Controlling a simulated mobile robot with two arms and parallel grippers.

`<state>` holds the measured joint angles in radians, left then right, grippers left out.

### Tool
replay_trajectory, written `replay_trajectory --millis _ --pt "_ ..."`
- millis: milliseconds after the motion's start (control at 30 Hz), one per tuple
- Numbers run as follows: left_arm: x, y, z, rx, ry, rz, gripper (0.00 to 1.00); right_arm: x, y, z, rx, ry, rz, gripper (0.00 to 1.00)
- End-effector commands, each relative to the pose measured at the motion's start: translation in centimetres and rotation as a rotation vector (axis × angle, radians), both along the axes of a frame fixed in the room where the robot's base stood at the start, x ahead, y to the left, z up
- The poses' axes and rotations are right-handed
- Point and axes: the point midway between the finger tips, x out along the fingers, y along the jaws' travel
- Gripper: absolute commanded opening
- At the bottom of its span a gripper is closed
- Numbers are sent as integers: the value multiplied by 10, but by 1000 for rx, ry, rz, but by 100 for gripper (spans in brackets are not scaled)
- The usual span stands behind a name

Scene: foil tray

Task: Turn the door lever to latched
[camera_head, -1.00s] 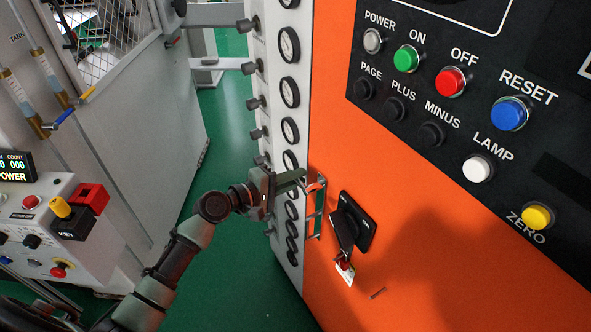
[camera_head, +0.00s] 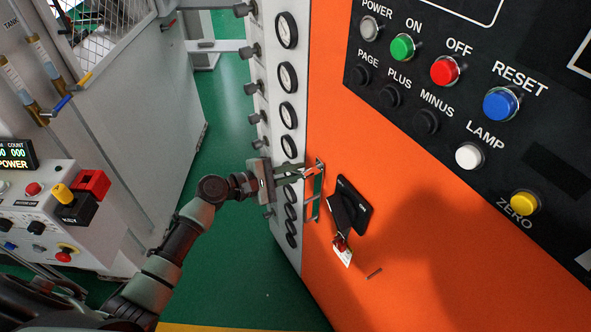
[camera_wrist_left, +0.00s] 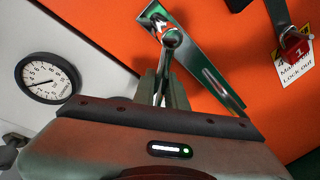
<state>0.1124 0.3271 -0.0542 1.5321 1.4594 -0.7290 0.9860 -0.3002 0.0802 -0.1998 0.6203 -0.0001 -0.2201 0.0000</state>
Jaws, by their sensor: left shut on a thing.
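The door lever (camera_wrist_left: 167,38) is a shiny metal handle on a long metal plate (camera_head: 314,197) fixed to the orange cabinet door. My left gripper (camera_head: 305,172) reaches in from the left at the upper part of that plate. In the left wrist view, my left gripper (camera_wrist_left: 165,88) is shut on the lever, with its fingers on either side of the handle. The fingers hide part of the handle. My right gripper is in neither view.
A black rotary switch (camera_head: 347,207) with a red padlock and white tag (camera_head: 342,254) sits just right of the lever. A column of round gauges (camera_head: 289,145) stands left of it. A button panel (camera_head: 440,95) is above. Green floor (camera_head: 232,250) lies open on the left.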

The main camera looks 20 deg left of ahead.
Motion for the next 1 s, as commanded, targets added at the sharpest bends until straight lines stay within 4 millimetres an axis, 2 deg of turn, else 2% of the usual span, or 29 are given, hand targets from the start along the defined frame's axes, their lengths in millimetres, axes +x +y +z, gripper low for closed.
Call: replay_trajectory --millis 267,300,367,400,767,1000 --pt "-1 -1 -1 -5 6 -2 0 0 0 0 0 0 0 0" --pt "-1 -1 -1 -5 6 -2 15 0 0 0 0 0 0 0" --pt "-1 -1 -1 -4 5 -2 32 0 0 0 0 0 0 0" --pt "-1 -1 -1 -4 5 -2 34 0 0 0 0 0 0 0" --pt "-4 3 -1 -1 3 -1 34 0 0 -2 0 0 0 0" --pt "-33 28 6 1 4 -1 34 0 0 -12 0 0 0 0"
